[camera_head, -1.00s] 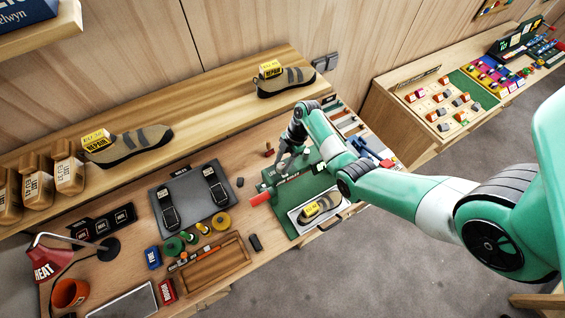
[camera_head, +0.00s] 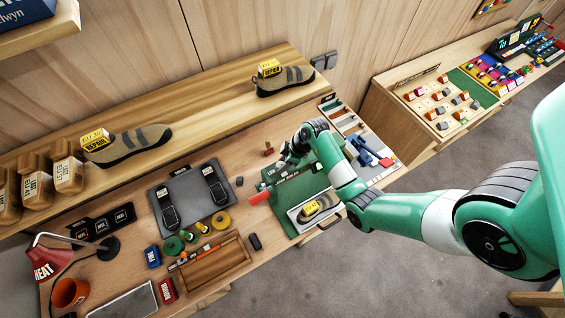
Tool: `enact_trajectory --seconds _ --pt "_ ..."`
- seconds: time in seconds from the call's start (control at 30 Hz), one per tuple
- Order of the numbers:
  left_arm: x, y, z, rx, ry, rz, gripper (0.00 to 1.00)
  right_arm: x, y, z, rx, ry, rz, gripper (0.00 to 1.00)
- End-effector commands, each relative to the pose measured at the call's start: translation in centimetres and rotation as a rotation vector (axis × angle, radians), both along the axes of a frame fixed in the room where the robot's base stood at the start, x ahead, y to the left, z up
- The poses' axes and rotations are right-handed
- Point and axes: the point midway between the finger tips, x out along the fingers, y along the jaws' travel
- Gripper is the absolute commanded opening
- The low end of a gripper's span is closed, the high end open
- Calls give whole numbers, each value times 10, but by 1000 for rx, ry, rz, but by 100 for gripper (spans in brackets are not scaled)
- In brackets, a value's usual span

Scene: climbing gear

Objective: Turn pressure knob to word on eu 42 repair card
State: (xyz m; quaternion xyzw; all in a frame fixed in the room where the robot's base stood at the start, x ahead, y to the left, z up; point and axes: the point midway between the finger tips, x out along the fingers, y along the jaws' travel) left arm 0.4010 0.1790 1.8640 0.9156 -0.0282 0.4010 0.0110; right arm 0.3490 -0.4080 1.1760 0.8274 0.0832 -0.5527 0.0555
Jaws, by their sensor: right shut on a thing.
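The green press (camera_head: 299,186) stands on the bench, with a red-tipped lever (camera_head: 259,198) at its left. My right gripper (camera_head: 279,166) is at the back of the press and shut on a small part there. That part looks like the pressure knob but is mostly hidden by the fingers, so its setting cannot be read. A shoe with a yellow repair card (camera_head: 312,208) lies in the press tray (camera_head: 333,207); the card's size is too small to read. Two other shoes with repair cards, one left (camera_head: 136,143) and one right (camera_head: 286,80), stand on the shelf. My left gripper is not in view.
A grey mat (camera_head: 186,187) with two black soles lies left of the press.

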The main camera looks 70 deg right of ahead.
Motion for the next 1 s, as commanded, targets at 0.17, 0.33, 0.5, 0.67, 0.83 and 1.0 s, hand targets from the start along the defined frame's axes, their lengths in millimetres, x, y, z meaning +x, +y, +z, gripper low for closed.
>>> enact_trajectory --seconds 0.17,0.33,0.5,0.67,0.83,1.0 --pt "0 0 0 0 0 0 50 0 1 0 1 -1 -41 0" --pt "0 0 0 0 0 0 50 0 0 0 0 -1 -54 0" --pt "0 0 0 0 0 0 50 0 0 0 -1 0 -55 0" --pt "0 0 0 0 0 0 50 0 0 0 -1 0 -55 50" --pt "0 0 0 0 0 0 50 0 0 0 0 0 -54 75" --pt "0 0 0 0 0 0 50 0 0 0 0 0 -54 75"
